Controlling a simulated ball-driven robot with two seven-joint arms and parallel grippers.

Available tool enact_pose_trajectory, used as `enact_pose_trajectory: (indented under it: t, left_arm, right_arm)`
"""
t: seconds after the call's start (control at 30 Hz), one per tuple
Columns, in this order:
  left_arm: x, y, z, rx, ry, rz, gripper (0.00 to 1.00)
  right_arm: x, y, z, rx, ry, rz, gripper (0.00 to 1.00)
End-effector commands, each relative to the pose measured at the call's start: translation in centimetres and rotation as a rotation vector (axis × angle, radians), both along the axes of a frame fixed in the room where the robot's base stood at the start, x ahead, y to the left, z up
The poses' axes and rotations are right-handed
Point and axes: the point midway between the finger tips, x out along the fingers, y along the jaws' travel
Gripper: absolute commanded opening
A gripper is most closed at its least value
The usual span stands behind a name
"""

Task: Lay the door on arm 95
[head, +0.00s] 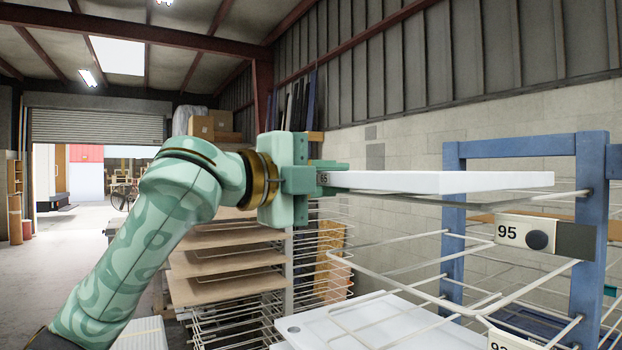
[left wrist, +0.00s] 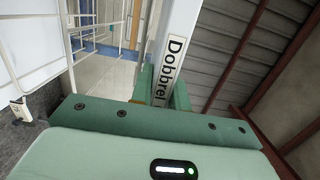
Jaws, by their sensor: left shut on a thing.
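The white door (head: 470,182) is a flat panel held roughly level, its edge towards me. My left gripper (head: 335,178) is shut on its left end, where a small label shows. In the left wrist view the door (left wrist: 183,28) runs away from the jaws (left wrist: 165,90), with a label starting "Dobbrel". Arm 95 (head: 385,270) is a cream wire shelf on a blue cart, marked by a "95" tag (head: 508,232). The door is above it, with a gap at the near side; contact at the far side is unclear. My right gripper is out of view.
Another white panel (head: 350,325) lies on a lower arm, with a partly cut-off tag (head: 508,341). The blue cart post (head: 590,235) stands at right. A rack of brown boards (head: 225,262) stands behind my left arm. Open floor lies at left.

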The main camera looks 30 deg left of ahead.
Motion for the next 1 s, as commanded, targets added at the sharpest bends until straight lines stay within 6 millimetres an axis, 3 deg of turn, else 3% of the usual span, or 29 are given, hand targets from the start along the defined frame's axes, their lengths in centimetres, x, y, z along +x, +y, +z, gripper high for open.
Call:
enact_pose_trajectory:
  t: [0.6,1.0]
  left_arm:
    - [5.1,-3.5,0.2,-0.001,-0.005,-0.001,0.00]
    - [5.0,-3.3,-1.0,-0.002,-0.006,0.000,0.00]
  right_arm:
    - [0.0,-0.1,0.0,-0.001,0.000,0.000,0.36]
    - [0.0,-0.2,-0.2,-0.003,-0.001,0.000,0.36]
